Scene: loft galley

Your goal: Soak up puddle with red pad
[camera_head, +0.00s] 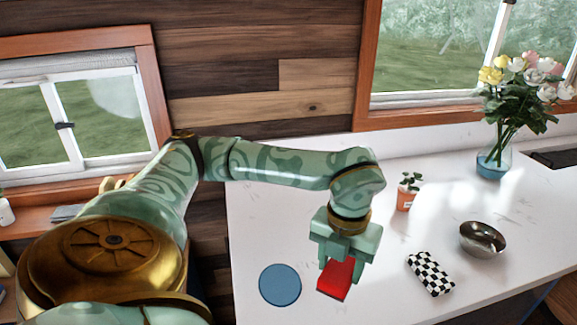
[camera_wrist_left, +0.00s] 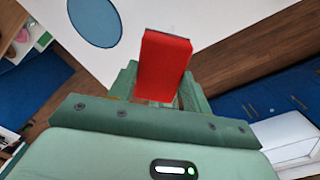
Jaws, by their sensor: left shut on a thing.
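My left gripper (camera_head: 341,262) is shut on the red pad (camera_head: 336,281) and points down over the front part of the white counter. The pad also shows in the left wrist view (camera_wrist_left: 163,66), between the green fingers and jutting out past them. A flat, round blue patch (camera_head: 280,285), which looks like the puddle, lies on the counter just left of the pad. It also shows in the left wrist view (camera_wrist_left: 95,20), cut off at the top. Pad and patch are apart. I cannot tell whether the pad touches the counter. My right gripper is out of view.
A black-and-white checkered block (camera_head: 430,273) lies right of the pad. A metal bowl (camera_head: 482,239), a small potted plant (camera_head: 405,198) and a flower vase (camera_head: 491,163) stand farther right and back. The counter (camera_head: 255,225) is bare behind the blue patch.

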